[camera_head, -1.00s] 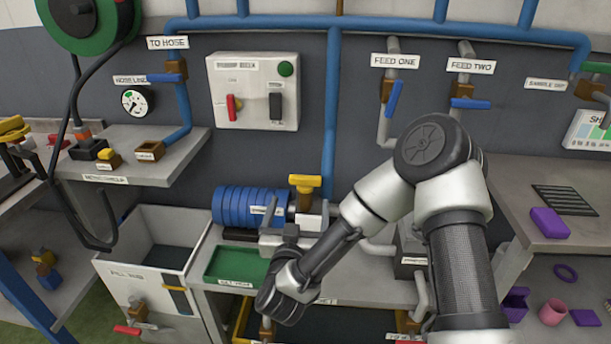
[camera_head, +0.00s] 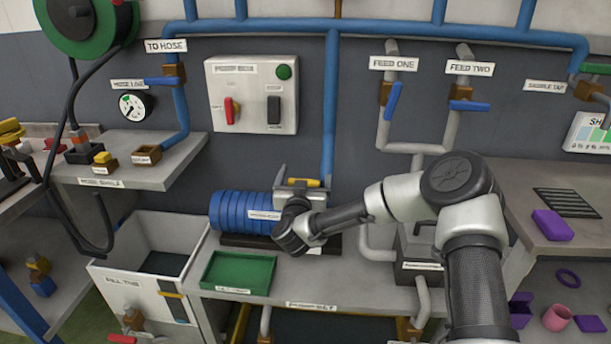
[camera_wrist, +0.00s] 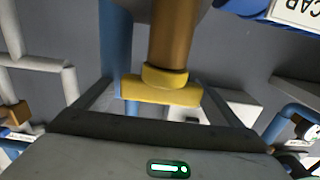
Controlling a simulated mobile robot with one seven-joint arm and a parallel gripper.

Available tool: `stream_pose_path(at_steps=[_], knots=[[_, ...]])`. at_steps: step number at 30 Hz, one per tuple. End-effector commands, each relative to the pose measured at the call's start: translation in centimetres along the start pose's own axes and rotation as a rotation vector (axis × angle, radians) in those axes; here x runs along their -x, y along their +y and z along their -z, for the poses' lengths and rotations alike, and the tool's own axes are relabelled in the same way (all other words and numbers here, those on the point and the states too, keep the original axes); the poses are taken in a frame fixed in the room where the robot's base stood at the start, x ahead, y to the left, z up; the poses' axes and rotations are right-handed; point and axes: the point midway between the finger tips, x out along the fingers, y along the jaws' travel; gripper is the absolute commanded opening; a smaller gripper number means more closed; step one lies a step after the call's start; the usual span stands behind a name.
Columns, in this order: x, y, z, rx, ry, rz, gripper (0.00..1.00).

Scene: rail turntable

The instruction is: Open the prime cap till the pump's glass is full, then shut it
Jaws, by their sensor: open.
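The yellow T-shaped cap (camera_head: 303,183) sits on top of the pump, right of its blue ribbed body (camera_head: 240,212). In the wrist view the yellow cap (camera_wrist: 160,93) shows with a brass-coloured stem behind it. My gripper (camera_head: 306,176) is open, with one finger on each side of the cap's crossbar. In the wrist view my gripper (camera_wrist: 158,95) straddles the crossbar, with a small gap visible at the right finger; contact at the left is unclear. My wrist covers the pump's right part in the head view. I cannot make out the pump's glass or its level.
A green tray (camera_head: 238,272) lies on the bench left of my arm. A white tank (camera_head: 140,262) stands farther left. A blue pipe (camera_head: 331,110) runs down the wall close behind the cap. A switch box (camera_head: 252,95) hangs above the pump.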

Motion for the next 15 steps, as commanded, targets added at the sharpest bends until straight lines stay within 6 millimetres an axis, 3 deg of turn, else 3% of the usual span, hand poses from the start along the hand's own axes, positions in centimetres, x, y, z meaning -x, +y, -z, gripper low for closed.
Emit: stream_pose_path(at_steps=[10, 15], knots=[[-0.38, 0.01, 0.0, 0.0, 0.0, 0.0, 0.87], [-0.36, 0.0, 0.0, 0.0, 0.0, 0.001, 0.59]])
